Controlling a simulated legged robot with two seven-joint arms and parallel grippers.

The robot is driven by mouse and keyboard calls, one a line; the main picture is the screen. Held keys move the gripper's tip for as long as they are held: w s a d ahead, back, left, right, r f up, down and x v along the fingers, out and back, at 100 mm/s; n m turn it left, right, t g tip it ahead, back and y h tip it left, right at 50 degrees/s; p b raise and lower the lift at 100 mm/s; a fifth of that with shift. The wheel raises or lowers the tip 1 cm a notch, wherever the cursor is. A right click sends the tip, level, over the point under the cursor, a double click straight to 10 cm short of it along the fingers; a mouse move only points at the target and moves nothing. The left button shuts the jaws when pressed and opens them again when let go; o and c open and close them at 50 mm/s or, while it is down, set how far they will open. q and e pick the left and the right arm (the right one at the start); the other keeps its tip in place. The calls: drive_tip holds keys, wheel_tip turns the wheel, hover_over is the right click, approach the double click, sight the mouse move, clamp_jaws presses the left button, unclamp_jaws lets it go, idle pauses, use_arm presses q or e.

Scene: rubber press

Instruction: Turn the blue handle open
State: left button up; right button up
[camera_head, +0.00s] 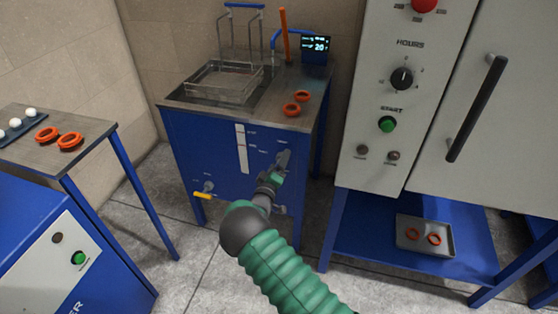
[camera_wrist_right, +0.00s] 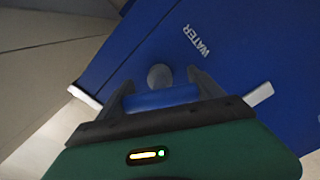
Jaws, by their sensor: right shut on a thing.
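The blue handle (camera_wrist_right: 160,98) shows in the right wrist view, lying crosswise between the fingers of my right gripper (camera_wrist_right: 162,88). It sits in front of a grey round stem (camera_wrist_right: 160,75) on the blue panel, close to the white WATER label (camera_wrist_right: 196,40). My right gripper is shut on the handle. In the head view my right gripper (camera_head: 280,165) is at the front right of the blue tank (camera_head: 200,150), and it hides the handle there. My left gripper is in neither view.
A yellow-handled valve (camera_head: 203,194) sits lower left on the tank front. Orange rings (camera_head: 297,102) and a wire basket (camera_head: 222,82) are on top. A side table (camera_head: 85,155) stands left, a grey cabinet (camera_head: 400,120) right. Floor shows between the table and tank.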

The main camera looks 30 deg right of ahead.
drive_tip(key=n, duration=0.3)
drive_tip(key=shift+a+n+p, duration=0.2)
drive_tip(key=shift+n+p, duration=0.1)
drive_tip(key=shift+p, duration=0.05)
drive_tip(key=shift+w+f+n, duration=0.1)
drive_tip(key=shift+f+n, duration=0.05)
drive_tip(key=shift+n, duration=1.15)
drive_tip(key=o, duration=1)
drive_tip(key=shift+f, duration=0.1)
drive_tip(key=o, duration=0.4)
drive_tip(key=shift+c, duration=0.2)
